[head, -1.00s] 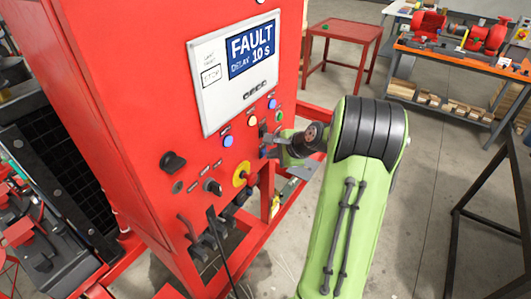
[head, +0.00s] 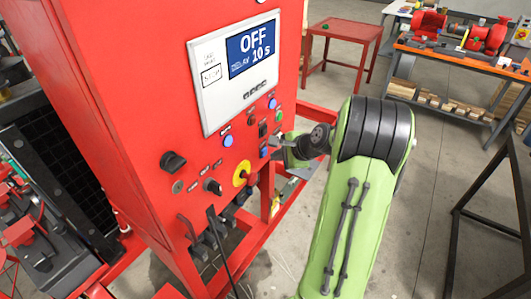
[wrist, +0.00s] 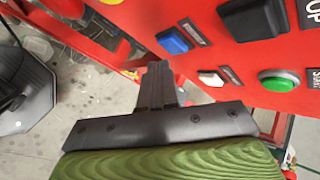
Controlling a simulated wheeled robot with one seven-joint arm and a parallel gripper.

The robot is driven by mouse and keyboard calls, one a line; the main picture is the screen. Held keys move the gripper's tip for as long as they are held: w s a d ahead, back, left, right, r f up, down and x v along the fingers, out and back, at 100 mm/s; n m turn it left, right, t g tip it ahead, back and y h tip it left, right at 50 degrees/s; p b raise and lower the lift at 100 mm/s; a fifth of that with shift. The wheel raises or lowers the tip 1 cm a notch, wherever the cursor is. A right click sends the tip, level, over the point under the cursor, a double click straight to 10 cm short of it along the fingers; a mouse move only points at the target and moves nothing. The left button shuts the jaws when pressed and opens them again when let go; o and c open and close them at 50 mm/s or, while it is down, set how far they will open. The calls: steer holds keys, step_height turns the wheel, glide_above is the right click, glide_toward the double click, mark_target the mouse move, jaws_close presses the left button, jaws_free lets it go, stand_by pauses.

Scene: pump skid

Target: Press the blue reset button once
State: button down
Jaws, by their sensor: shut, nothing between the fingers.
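The red cabinet's front panel carries several blue buttons. One blue button (head: 264,152) sits low on the panel by my gripper, and a blue square button (wrist: 172,41) shows in the wrist view with a label too small to read. Other blue buttons are at the left (head: 227,141) and upper right (head: 272,104). I cannot tell from the labels which is the reset. My gripper (head: 274,144) is shut and empty at the panel's right side. In the wrist view its fingertips (wrist: 157,68) appear just below the blue square button, apart from it.
The display (head: 252,52) reads OFF, 10 s. A white button (wrist: 211,78) and green button (wrist: 278,80) lie close to my fingers.

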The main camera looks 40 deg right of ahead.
steer(key=shift+s, duration=0.1)
steer(key=shift+s+d, duration=0.3)
steer(key=shift+s, duration=0.45)
steer(key=shift+s+d, duration=0.25)
steer(key=shift+s, duration=0.55)
steer(key=shift+s+d, duration=0.3)
steer(key=shift+s, duration=0.45)
steer(key=s+a+r+n+g+b, duration=0.15)
steer(key=a+r+n, duration=0.25)
steer(key=a+n, duration=0.5)
steer(key=s+a+r+n+g+p, duration=0.1)
steer(key=s+a+r+n+g, duration=0.2)
steer(key=a, duration=0.9)
steer(key=s+a+r+n, duration=0.1)
steer(key=s+a+n, duration=0.2)
steer(key=s+n, duration=0.2)
steer(key=s+a+r+n+t+h+b, duration=0.1)
steer(key=s+a+n, duration=0.2)
steer(key=s+n, duration=0.2)
steer(key=s, duration=0.3)
steer(key=shift+s, duration=0.25)
steer(key=c, duration=1.8)
jaws_free()
steer(key=shift+d, duration=0.1)
steer(key=shift+c, duration=0.2)
